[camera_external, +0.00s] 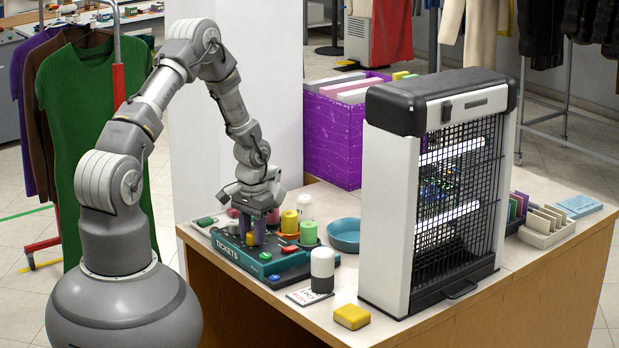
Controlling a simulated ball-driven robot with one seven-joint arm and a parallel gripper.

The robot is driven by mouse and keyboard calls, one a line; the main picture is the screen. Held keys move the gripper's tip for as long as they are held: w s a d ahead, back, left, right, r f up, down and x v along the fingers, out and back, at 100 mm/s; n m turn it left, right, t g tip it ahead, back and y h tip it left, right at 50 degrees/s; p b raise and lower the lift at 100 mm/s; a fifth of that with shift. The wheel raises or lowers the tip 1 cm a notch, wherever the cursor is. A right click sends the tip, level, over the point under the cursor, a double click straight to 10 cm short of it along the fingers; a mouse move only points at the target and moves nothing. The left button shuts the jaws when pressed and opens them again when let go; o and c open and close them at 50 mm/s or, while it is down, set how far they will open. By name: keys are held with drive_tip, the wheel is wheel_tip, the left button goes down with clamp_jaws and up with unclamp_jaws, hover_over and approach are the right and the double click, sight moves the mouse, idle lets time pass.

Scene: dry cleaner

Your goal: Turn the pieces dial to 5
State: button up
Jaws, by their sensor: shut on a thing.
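A dark teal ticket box (234,256) marked TICKETS sits at the left front corner of the counter. My gripper (256,236) points down over its top and is shut on a small dial there. Some yellow shows at the fingertips. My fingers hide most of the dial, so its pointer and the number it is set to cannot be read. The labels are too small to tell which dial is the pieces dial.
Yellow (289,222) and green (308,232) spools and a white bottle (304,207) stand close behind and right of my gripper. A blue bowl (344,235), a white-capped stamp (322,268), a yellow sponge (351,316) and a tall caged lamp unit (390,200) stand further right.

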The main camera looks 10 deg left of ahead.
drive_tip(key=m, duration=0.3)
drive_tip(key=shift+w+m, duration=0.1)
drive_tip(key=shift+m, duration=0.3)
drive_tip(key=m+p, duration=0.1)
drive_tip(key=m, duration=0.2)
drive_tip(key=shift+r+m, duration=0.1)
drive_tip(key=shift+m, duration=0.2)
drive_tip(key=m+p, duration=0.1)
drive_tip(key=m, duration=0.2)
drive_tip(key=shift+w+a, duration=0.1)
drive_tip(key=shift+m+p, duration=0.5)
drive_tip(key=shift+m, duration=1.2)
drive_tip(key=o, duration=1)
drive_tip(key=shift+o, duration=0.2)
